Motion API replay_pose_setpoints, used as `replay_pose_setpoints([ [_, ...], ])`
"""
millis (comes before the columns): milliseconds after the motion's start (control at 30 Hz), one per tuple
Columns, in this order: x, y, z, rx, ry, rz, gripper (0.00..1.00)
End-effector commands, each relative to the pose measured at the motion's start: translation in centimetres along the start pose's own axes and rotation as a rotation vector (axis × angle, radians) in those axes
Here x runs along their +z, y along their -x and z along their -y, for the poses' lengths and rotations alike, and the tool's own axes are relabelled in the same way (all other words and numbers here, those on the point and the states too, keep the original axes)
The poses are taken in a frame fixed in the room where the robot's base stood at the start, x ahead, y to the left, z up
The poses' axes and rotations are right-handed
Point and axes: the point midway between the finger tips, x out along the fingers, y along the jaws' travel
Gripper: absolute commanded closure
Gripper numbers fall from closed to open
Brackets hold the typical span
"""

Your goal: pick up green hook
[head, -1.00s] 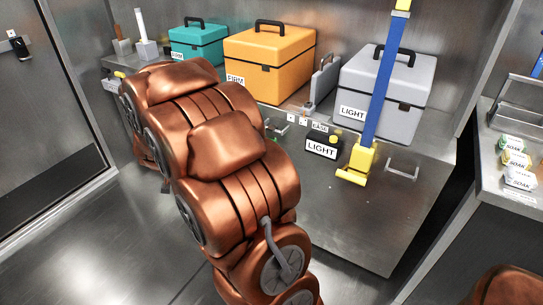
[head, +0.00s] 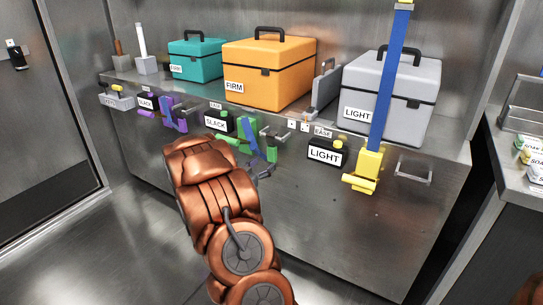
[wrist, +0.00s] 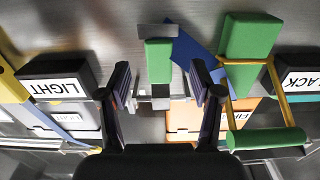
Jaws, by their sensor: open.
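The green hook (head: 245,128) is at the front face of the metal counter, with a blue strap (head: 255,149) beside it. My arm partly hides it in the head view. In the wrist view a large green block (wrist: 252,42) and a green bar (wrist: 266,140) joined by yellow strips stand right of my fingers. A smaller green piece (wrist: 158,62) with grey metal parts shows in the gap between the fingers. I cannot tell its depth from them. My gripper (wrist: 160,82) is open, with nothing visibly clamped. The head view barely shows it behind the arm.
A black LIGHT box (head: 325,153) and a yellow hook (head: 361,184) on a blue strap are to the right. Teal, orange (head: 265,75) and grey cases stand on the counter. Floor at left is clear.

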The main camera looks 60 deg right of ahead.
Motion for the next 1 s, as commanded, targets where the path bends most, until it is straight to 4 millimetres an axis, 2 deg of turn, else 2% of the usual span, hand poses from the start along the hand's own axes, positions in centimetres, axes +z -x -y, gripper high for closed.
replay_pose_setpoints([
  [267,-0.1,-1.9,0.0,-0.001,-0.003,-0.002,0.35],
  [633,-0.5,-5.7,-0.3,0.0,-0.002,-0.001,0.35],
  [1000,-0.6,-6.4,-0.2,-0.003,-0.002,0.001,0.35],
])
